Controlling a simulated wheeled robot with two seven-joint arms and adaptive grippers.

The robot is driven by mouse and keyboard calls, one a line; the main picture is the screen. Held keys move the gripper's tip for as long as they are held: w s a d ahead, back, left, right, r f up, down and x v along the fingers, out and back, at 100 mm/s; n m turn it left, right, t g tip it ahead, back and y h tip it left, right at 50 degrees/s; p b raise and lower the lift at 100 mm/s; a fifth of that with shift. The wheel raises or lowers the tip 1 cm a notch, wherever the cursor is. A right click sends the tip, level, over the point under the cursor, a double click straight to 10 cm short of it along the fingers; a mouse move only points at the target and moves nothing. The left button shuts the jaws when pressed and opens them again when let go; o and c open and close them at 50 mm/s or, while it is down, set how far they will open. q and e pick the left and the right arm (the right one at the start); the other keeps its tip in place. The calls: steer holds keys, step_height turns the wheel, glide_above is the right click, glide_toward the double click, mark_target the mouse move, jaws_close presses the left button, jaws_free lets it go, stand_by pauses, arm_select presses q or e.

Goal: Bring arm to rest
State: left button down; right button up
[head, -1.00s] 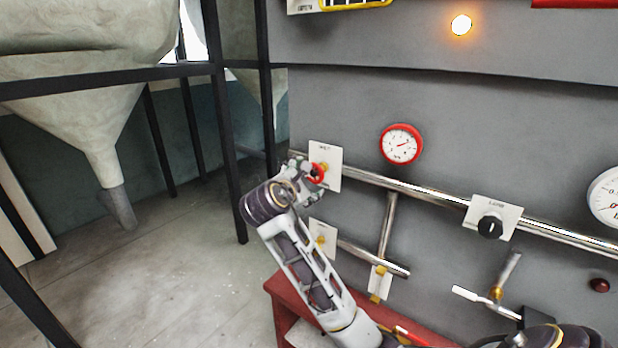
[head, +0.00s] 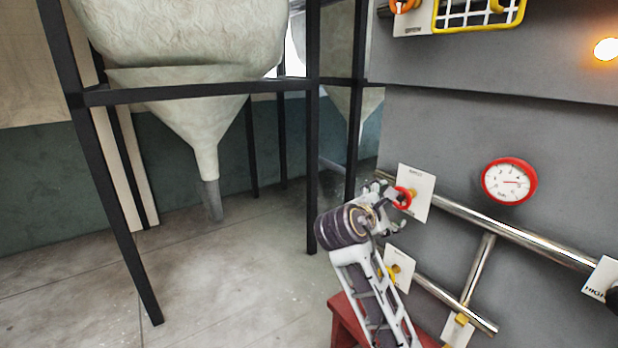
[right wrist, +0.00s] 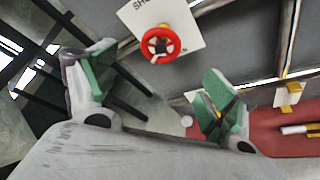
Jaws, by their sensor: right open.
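My right gripper (head: 382,194) is at the left end of the press panel, close to the red valve wheel (head: 402,198) on its white label plate. In the right wrist view my right gripper (right wrist: 158,90) is open, its green-padded fingers spread wide with nothing between them. The red wheel (right wrist: 160,44) shows there beyond the fingers, apart from them. In the head view I cannot tell whether the gripper touches the wheel. My left gripper is not in view.
The grey panel (head: 470,130) carries a red-rimmed gauge (head: 509,181), a metal pipe (head: 520,236) and a yellow valve (head: 394,273). A red ledge (head: 347,318) lies below my right arm. A hopper (head: 190,120) hangs in a black frame; the floor (head: 230,280) left of my arm is clear.

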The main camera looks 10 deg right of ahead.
steer(key=w+a+f+y, duration=0.1)
steer(key=w+f, duration=0.2)
steer(key=f, duration=0.6)
steer(key=w+a+f+n+y+b, duration=0.1)
steer(key=w+f+y, duration=0.1)
steer(key=f, duration=0.8)
steer(key=w+a+f+y, duration=0.1)
steer(key=w+f, duration=0.2)
steer(key=f, duration=0.6)
steer(key=s+a+f+m+g+y, duration=0.1)
steer(key=s+f, duration=0.2)
steer(key=f, duration=0.7)
steer(key=s+a+f+m+g+y+b, duration=0.1)
steer(key=s+f, duration=0.1)
steer(key=f, duration=0.8)
steer(key=s+a+f+g+y, duration=0.1)
steer(key=s+f+y, duration=0.15)
steer(key=f, duration=0.65)
steer(key=s+f+m+g+y+b, duration=0.1)
steer(key=s+f+m+g+y, duration=0.35)
steer(key=s+f, duration=1.95)
steer(key=s+f+m, duration=0.4)
steer(key=s+f, duration=0.2)
steer(key=s, duration=0.7)
steer(key=s+d+f+m+g+h+b, duration=0.1)
steer(key=s+f+m, duration=0.3)
steer(key=s, duration=1)
steer(key=shift+s+f+h, duration=0.25)
steer(key=shift+f+h, duration=0.05)
steer(key=shift+f, duration=0.6)
